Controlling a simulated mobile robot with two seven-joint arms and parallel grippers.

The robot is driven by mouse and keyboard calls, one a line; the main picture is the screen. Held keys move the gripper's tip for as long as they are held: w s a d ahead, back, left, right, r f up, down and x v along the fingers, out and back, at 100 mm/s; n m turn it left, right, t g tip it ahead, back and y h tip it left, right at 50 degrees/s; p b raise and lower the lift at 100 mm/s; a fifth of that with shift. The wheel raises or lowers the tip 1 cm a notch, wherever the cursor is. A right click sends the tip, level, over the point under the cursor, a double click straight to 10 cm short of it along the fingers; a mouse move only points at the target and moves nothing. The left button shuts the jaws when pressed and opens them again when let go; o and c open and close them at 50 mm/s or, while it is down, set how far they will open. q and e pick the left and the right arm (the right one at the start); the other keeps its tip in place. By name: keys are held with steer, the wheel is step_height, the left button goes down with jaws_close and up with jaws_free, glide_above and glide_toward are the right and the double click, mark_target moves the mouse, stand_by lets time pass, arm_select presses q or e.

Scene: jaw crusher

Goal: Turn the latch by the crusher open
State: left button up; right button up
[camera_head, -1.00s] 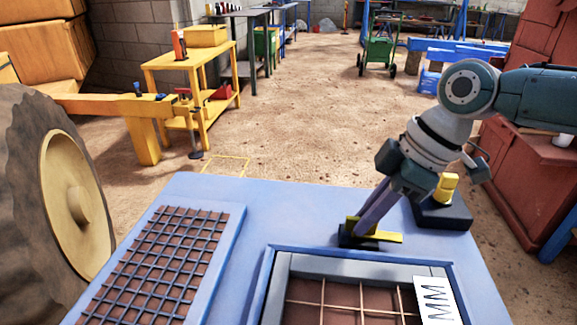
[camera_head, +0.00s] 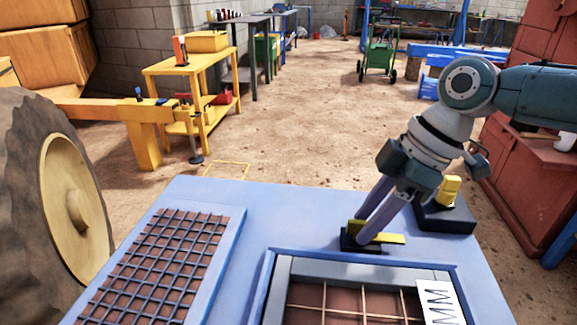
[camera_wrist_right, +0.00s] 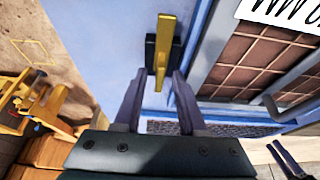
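The latch is a yellow handle (camera_head: 383,238) on a small black base (camera_head: 362,247), on the blue top behind the framed grid. My right gripper (camera_head: 364,229) reaches down to it, its fingers at the handle. In the right wrist view the handle (camera_wrist_right: 163,45) lies along the black base (camera_wrist_right: 151,50), and its near end sits between the two spread fingertips of my right gripper (camera_wrist_right: 158,78). I cannot tell whether they touch it. Two dark finger-like bars (camera_wrist_right: 285,158) at that view's lower right may be my left gripper. The head view does not show it.
A second black base with a yellow knob (camera_head: 449,192) stands right of the latch. The blue crusher top (camera_head: 225,200) carries a dark grid (camera_head: 165,262) at left and a framed grid with a white label (camera_head: 438,300) at right. A big wheel (camera_head: 75,205) stands at left.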

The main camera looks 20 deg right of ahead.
mark_target(391, 236)
arm_select(q)
step_height(391, 236, up, 2)
steer(key=shift+r+p, duration=0.15)
steer(key=shift+p, duration=1)
arm_select(e)
steer(key=v, duration=1)
